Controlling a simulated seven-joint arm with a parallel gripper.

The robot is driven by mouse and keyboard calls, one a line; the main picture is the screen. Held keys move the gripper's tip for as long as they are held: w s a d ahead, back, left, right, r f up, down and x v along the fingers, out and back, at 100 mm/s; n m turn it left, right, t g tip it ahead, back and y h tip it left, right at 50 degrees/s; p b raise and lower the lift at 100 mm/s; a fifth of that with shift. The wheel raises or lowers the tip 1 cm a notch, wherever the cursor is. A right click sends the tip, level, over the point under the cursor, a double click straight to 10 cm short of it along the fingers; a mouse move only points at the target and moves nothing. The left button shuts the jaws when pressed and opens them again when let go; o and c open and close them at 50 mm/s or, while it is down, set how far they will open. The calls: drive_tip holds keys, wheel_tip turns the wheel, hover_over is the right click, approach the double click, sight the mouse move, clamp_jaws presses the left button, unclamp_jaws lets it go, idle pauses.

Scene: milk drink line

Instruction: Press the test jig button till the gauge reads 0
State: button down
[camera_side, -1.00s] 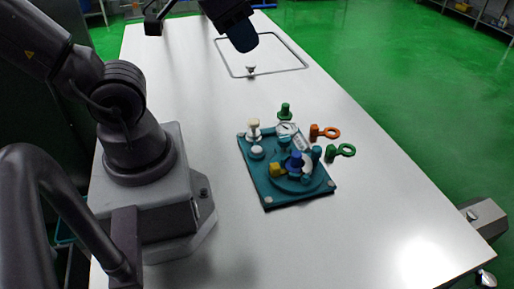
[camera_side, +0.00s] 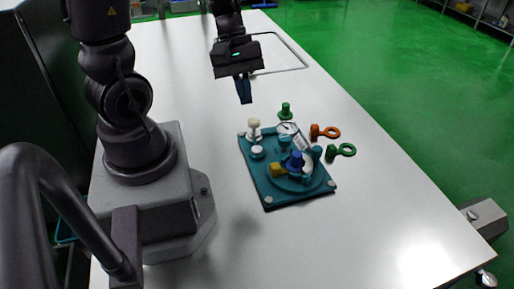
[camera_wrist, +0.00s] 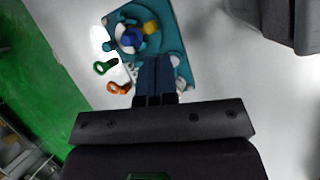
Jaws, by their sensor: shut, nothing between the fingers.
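The test jig (camera_side: 257,180) is a teal board on the white table, with its gauge (camera_side: 287,128) at the far edge; the reading is too small to tell. A white round button-like part (camera_side: 257,152) sits at the board's left side, with a cream-topped knob (camera_side: 254,124) at the far left corner. I cannot tell for sure which is the button. My gripper (camera_side: 245,101) is shut and empty, pointing down above the table beyond the jig, apart from it. In the wrist view the blue fingers (camera_wrist: 156,97) cover part of the jig board (camera_wrist: 177,28).
A green peg (camera_side: 285,111) stands just beyond the jig. An orange ring-ended piece (camera_side: 325,132) and a green one (camera_side: 341,152) lie to its right. The near right table is clear.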

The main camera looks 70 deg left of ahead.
sight(257, 147)
drive_tip(key=w+a+f+n+t, duration=0.2)
drive_tip(key=f+n, duration=0.1)
drive_tip(key=n, duration=0.7)
drive_tip(key=w+a+f+n+t+h, duration=0.1)
drive_tip(key=w+a+f+n+t, duration=0.1)
drive_tip(key=n, duration=0.8)
drive_tip(key=shift+a+f+t+h, duration=0.3)
drive_tip(key=shift+f+t, duration=0.3)
drive_tip(key=shift+f, duration=0.2)
drive_tip(key=shift+f, duration=0.1)
drive_tip(key=shift+f, duration=4.3)
drive_tip(key=shift+f, duration=0.1)
drive_tip(key=shift+f, duration=0.3)
